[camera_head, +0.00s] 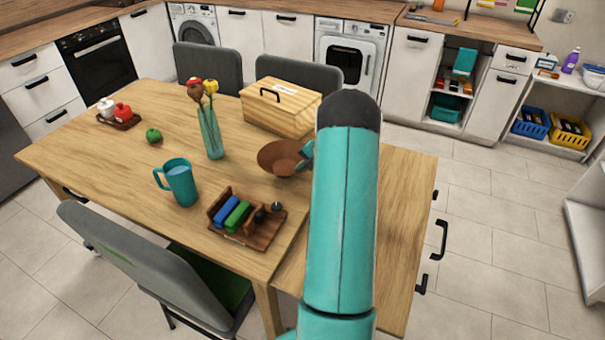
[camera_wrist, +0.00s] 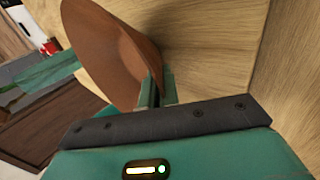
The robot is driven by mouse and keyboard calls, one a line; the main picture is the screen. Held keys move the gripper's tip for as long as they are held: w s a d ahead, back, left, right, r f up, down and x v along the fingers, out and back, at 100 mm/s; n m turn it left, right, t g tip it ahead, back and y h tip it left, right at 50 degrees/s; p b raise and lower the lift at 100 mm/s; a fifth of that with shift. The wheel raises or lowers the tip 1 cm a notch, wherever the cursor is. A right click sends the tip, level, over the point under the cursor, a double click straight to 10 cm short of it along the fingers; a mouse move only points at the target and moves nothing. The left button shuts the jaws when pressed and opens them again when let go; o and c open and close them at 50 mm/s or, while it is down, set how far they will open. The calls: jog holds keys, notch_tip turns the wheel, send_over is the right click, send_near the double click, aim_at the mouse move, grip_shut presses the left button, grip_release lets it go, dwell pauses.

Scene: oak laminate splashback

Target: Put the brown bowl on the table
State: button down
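The brown bowl (camera_head: 276,154) is at the right part of the wooden table (camera_head: 90,160), in front of the wooden box. It also shows large and tilted in the wrist view (camera_wrist: 105,45). My gripper (camera_head: 307,151) is at the bowl's right side, partly hidden by my arm in the head view. In the wrist view its two fingers (camera_wrist: 156,86) are close together on the bowl's rim, so it looks shut on the bowl. I cannot tell whether the bowl's underside touches the tabletop.
A wooden box (camera_head: 280,106), a glass vase with flowers (camera_head: 211,135), a teal mug (camera_head: 178,182) and a wooden organizer (camera_head: 258,232) stand near the bowl. A green apple (camera_head: 153,135) and a small tray with shakers (camera_head: 119,121) are farther left. Grey chairs surround the table.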

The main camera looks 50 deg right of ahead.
jog(key=shift+f, duration=1.35)
jog(key=shift+f, duration=0.1)
jog(key=c, duration=1.6)
grip_release()
jog(key=shift+c, duration=0.2)
